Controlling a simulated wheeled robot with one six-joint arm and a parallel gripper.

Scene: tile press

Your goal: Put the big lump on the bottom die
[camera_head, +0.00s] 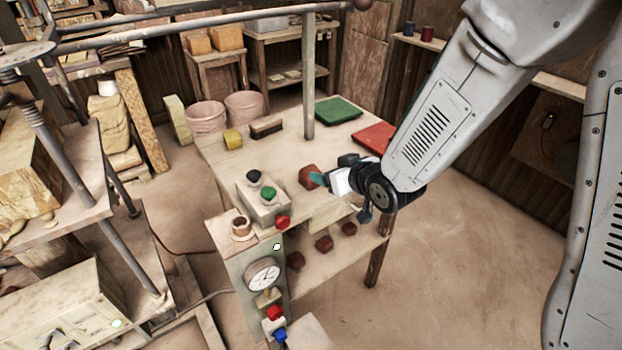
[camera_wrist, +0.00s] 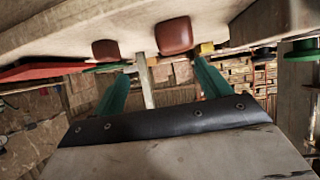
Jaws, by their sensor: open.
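A red-brown lump (camera_head: 309,177), the big one as far as I can tell, sits on the pale worktable (camera_head: 222,149), close to its front part. Smaller red-brown lumps (camera_head: 324,243) lie on the shelf below. My gripper (camera_head: 342,198) is open and empty, with teal fingers, just right of the upper lump; one fingertip appears very near it. In the wrist view the open fingers (camera_wrist: 160,88) point toward a larger brown lump (camera_wrist: 175,36) and a smaller brown piece (camera_wrist: 105,50), with no lump between them. I cannot make out the bottom die for certain.
A button box (camera_head: 262,205) and a gauge panel (camera_head: 262,274) stand at the front left. A grey post (camera_head: 308,90) rises from the table. A press-like frame with threaded rods (camera_head: 45,110) stands at left.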

